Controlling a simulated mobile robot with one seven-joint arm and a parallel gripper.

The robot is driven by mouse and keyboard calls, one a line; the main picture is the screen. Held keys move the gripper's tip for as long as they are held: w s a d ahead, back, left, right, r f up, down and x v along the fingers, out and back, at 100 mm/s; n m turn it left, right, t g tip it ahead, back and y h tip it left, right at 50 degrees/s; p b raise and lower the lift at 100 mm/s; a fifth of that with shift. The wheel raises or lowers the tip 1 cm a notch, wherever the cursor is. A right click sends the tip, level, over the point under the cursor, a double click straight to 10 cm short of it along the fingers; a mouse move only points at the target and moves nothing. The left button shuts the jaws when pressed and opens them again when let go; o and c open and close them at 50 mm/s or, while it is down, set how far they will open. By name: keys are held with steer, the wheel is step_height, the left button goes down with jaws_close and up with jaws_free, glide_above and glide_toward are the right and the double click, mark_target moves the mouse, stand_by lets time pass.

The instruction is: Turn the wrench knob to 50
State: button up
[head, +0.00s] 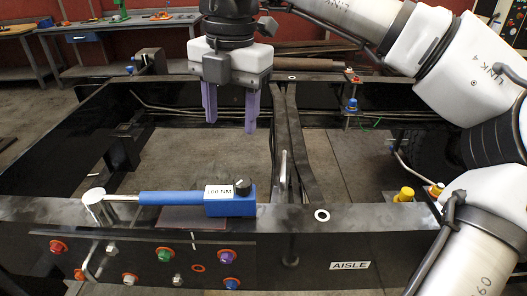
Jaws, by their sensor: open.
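The wrench (165,198) lies along the top of the near black chassis beam. It has a round silver head at the left, a blue handle, and a blue box with a white label reading "100 NM" or similar. The black wrench knob (243,187) stands up on the right end of the blue box. My gripper (230,127) points down with two purple fingers spread apart and nothing between them. It hangs over the open chassis frame, above and behind the wrench in the picture, apart from the knob. The knob's setting is too small to read.
The near beam (300,250) carries several coloured bolts on its front face and an "AISLE" label (350,265). A metal lever (283,170) rises right of the knob. Yellow bolts (405,194) stand at the right. Workbenches are at the back left. Beam top between knob and yellow bolts is mostly clear.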

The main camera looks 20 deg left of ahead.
mark_target(242, 180)
steer(key=shift+m+h, duration=0.3)
steer(key=f, duration=0.4)
steer(key=f+p, duration=0.1)
steer(key=f, duration=0.4)
steer(key=d+f, duration=0.1)
steer(key=f, duration=0.4)
steer(key=shift+w, duration=0.25)
steer(key=c, duration=1)
